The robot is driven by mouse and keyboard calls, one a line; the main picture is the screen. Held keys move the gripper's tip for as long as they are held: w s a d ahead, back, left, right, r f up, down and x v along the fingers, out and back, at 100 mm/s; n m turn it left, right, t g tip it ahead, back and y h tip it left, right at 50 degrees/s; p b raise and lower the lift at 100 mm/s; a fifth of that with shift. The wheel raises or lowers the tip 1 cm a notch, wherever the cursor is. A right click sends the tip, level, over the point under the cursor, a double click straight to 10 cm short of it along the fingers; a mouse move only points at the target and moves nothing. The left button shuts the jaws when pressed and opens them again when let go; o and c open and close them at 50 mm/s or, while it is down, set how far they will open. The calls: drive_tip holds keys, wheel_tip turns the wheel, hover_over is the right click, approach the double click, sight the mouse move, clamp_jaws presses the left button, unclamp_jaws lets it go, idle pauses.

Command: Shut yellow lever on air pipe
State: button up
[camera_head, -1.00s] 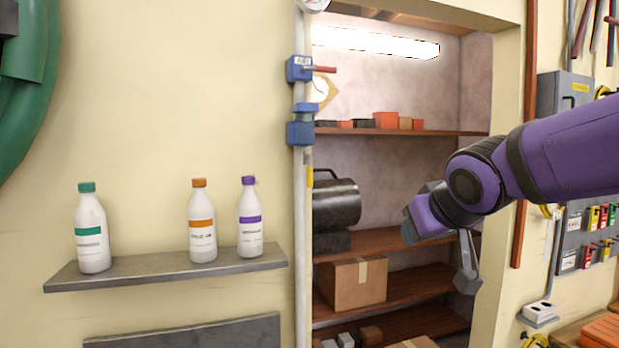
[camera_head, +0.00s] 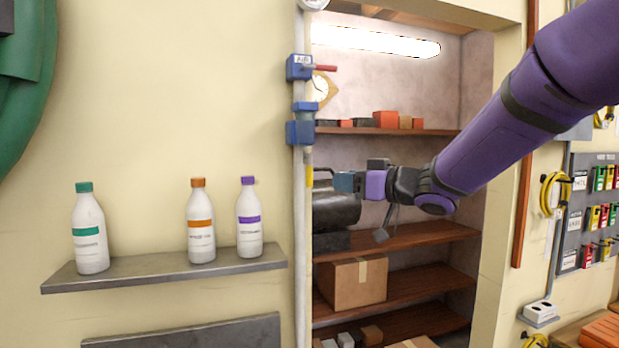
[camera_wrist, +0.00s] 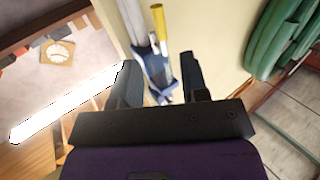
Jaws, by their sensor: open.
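The white air pipe (camera_head: 301,240) runs vertically up the wall beside the alcove opening and carries blue valve bodies. The yellow lever (camera_head: 309,177) points down along the pipe below the lower blue valve (camera_head: 300,133). In the wrist view the yellow lever (camera_wrist: 158,22) shows beyond the fingertips, beside the pipe, near blue fittings (camera_wrist: 158,72). My gripper (camera_head: 343,182) is just right of the lever in the head view, apart from it. In the wrist view my gripper (camera_wrist: 161,82) is open, its two fingers on either side of the blue fittings, with nothing held.
A shelf (camera_head: 170,267) with three bottles is left of the pipe. Alcove shelves with a dark tank (camera_head: 336,205) and a cardboard box (camera_head: 358,283) lie behind my gripper.

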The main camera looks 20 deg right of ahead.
sight(312, 177)
drive_tip(key=x, duration=1)
drive_tip(key=shift+w+a, duration=0.15)
drive_tip(key=shift+w, duration=0.05)
drive_tip(key=shift+c, duration=0.2)
clamp_jaws()
